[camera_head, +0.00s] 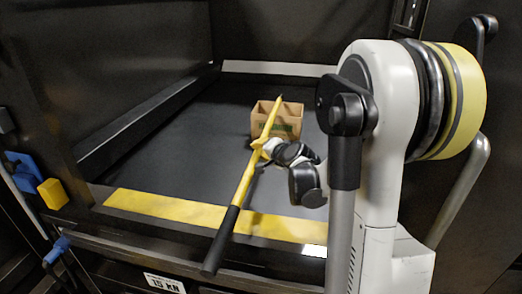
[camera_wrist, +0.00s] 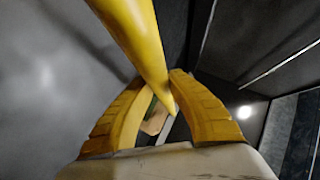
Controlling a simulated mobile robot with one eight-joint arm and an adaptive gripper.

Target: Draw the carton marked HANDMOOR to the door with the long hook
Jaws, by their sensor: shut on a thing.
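The long hook (camera_head: 245,182) is a yellow pole with a black grip at its near end. It slants from beyond the front edge into the chamber. My gripper (camera_head: 262,146) is shut on the pole; in the wrist view its yellow fingers (camera_wrist: 160,88) close around the hook (camera_wrist: 138,38). A brown open-topped carton (camera_head: 289,121) stands on the chamber floor, with a greenish mark on its front too small to read. The hook's far end overlaps the carton in the head view; I cannot tell whether it touches. Part of the carton (camera_wrist: 154,118) shows between my fingers.
The dark chamber floor (camera_head: 160,168) is clear around the carton. A yellow sill strip (camera_head: 165,207) runs along the opening, with a raised rail (camera_head: 145,122) at left. Blue and yellow fittings (camera_head: 53,193) are on the left frame. A "10 kN" label (camera_head: 164,283) is below the sill.

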